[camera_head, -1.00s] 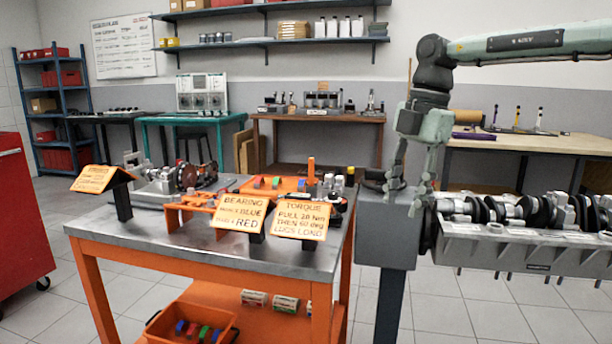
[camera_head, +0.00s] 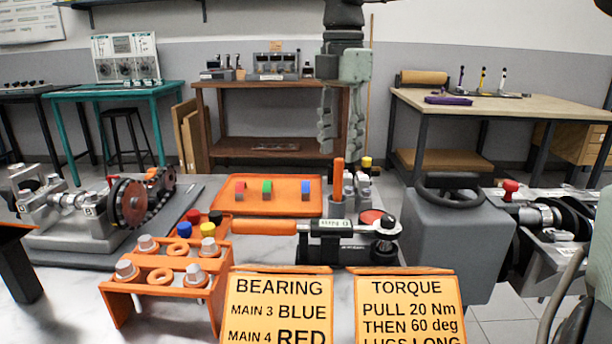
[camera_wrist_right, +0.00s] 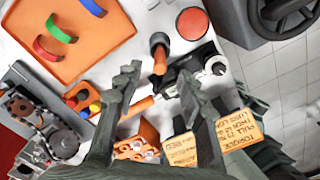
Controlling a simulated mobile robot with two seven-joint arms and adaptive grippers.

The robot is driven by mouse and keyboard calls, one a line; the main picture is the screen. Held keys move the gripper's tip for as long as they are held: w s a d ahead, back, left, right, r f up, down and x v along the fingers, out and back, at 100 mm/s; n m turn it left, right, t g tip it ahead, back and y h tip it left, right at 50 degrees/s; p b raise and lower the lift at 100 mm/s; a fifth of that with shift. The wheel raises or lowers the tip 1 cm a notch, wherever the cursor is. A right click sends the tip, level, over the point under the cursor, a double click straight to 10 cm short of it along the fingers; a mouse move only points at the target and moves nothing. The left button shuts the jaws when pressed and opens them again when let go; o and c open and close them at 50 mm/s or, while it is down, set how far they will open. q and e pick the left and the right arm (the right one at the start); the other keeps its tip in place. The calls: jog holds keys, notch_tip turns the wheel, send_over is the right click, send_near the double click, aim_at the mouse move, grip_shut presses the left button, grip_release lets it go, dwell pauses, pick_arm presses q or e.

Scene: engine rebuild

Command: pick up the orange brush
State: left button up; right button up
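The orange brush (camera_head: 338,171) stands upright in a grey cup (camera_head: 338,208) on the workbench; only its orange handle shows, and its lower part is hidden in the cup. In the right wrist view the handle (camera_wrist_right: 160,62) points up toward the camera from the dark cup. My right gripper (camera_head: 340,145) points down above the brush with its fingers apart and empty. In the right wrist view the open fingers (camera_wrist_right: 158,78) lie either side of the handle's line; I cannot tell the remaining height exactly. My left gripper is not in view.
Small bottles (camera_head: 362,185) stand right beside the cup. An orange tray (camera_head: 228,204) with coloured pieces lies left. Two orange signs (camera_head: 278,310) stand at the near edge. A grey stand (camera_head: 450,240) is at the right.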

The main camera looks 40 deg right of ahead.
aim_at(339, 176)
jog(key=shift+w, duration=0.35)
jog(key=f, duration=0.6)
jog(key=shift+s+d+f+p, duration=0.15)
jog(key=shift+s+f+p, duration=0.15)
jog(key=shift+s+f, duration=0.1)
jog(key=shift+w+f, duration=0.1)
jog(key=shift+f, duration=0.3)
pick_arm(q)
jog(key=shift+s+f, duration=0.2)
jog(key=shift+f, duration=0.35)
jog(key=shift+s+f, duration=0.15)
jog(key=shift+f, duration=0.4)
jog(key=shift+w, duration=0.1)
pick_arm(e)
jog(key=shift+c, duration=0.9)
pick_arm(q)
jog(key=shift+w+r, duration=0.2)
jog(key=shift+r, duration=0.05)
pick_arm(e)
grip_shut()
